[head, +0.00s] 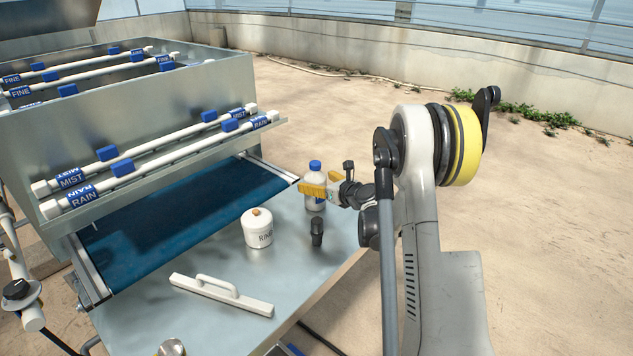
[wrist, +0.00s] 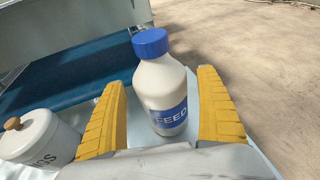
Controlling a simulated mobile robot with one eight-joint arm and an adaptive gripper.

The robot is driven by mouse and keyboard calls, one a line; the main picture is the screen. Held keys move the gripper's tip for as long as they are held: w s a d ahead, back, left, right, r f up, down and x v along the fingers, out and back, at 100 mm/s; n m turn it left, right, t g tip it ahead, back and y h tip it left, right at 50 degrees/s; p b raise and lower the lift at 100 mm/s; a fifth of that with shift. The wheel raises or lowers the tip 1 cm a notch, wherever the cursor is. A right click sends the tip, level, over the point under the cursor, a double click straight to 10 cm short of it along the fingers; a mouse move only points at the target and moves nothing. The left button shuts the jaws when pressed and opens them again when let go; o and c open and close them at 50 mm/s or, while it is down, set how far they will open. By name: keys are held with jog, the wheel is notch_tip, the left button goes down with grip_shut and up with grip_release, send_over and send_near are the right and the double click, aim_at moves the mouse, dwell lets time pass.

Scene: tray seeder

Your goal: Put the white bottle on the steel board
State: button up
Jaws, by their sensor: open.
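The white bottle (head: 315,180) has a blue cap and a blue label reading FEED in the wrist view (wrist: 163,90). It stands upright near the far right corner of the grey steel surface (head: 215,265), apparently the steel board. My gripper (head: 312,190) has yellow fingers and is open. In the wrist view the fingers (wrist: 165,115) stand on the left and right of the bottle, with gaps visible.
A white lidded jar (head: 258,232) with a wooden knob stands left of the bottle. A small black-capped dark bottle (head: 317,233) stands in front. A white handled float (head: 221,295) lies nearer. The blue belt (head: 180,215) and seeder pipes (head: 150,160) are behind left.

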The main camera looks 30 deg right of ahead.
jog(key=p+v, duration=0.3)
jog(key=v, duration=0.8)
jog(key=s+a+r+n+g+y, duration=0.1)
jog(key=s+a+r+n+g, duration=0.1)
jog(key=s+a+r+n, duration=0.45)
jog(key=s+a+r+n+g, duration=0.1)
jog(key=a+r+n+g, duration=0.15)
jog(key=a+n, duration=0.75)
jog(key=s+a+n+g+h, duration=0.1)
jog(key=s+a+n, duration=0.3)
jog(key=s+n, duration=0.5)
jog(key=s+a+r+n+g+h, duration=0.1)
jog(key=s+a+n, duration=0.3)
jog(key=s+n, duration=0.5)
jog(key=s+g, duration=0.1)
jog(key=s, duration=0.2)
jog(key=shift+a+r, duration=0.3)
jog(key=shift+a, duration=0.1)
jog(key=shift+n, duration=0.25)
